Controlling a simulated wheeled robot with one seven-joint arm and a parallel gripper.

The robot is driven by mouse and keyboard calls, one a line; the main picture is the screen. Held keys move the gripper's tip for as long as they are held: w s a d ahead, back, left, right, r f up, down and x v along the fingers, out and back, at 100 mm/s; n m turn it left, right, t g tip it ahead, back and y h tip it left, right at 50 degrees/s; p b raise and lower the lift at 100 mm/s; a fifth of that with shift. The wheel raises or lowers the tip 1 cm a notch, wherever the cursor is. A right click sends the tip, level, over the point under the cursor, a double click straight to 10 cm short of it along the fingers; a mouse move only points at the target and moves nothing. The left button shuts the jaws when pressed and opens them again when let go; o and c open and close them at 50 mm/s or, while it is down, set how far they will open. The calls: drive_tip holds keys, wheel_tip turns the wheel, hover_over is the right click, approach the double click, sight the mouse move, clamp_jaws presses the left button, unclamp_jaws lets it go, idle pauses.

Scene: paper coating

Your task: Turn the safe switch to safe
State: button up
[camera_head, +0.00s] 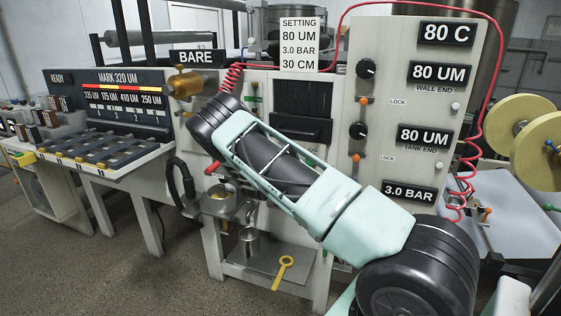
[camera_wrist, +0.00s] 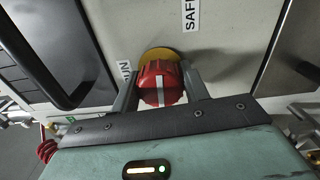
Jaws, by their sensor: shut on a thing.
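The safe switch (camera_wrist: 162,94) is a round red knob with a white line across its face, on a yellow round base (camera_wrist: 158,54). In the wrist view, a SAFE label (camera_wrist: 191,14) is above and right of it, and a RUN label (camera_wrist: 125,73), partly covered, is to its left. The white line runs nearly straight up and down in this picture, between the two labels. My gripper (camera_wrist: 159,86) has one finger on each side of the knob and is shut on it. In the head view my arm hides the switch and my gripper.
A dark handle (camera_wrist: 75,95) stands out from the panel left of the switch in the wrist view. In the head view, a red coiled hose (camera_head: 231,78) hangs by the BARE sign (camera_head: 197,56). A control panel (camera_head: 385,165) with knobs and displays stands right, behind my arm.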

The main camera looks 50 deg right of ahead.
drive_tip(key=shift+a+f+n, duration=0.1)
drive_tip(key=shift+n, duration=0.5)
drive_tip(key=o, duration=1)
drive_tip(key=b+v, duration=0.2)
drive_tip(key=v, duration=1.5)
drive_tip(key=shift+s+a, duration=0.15)
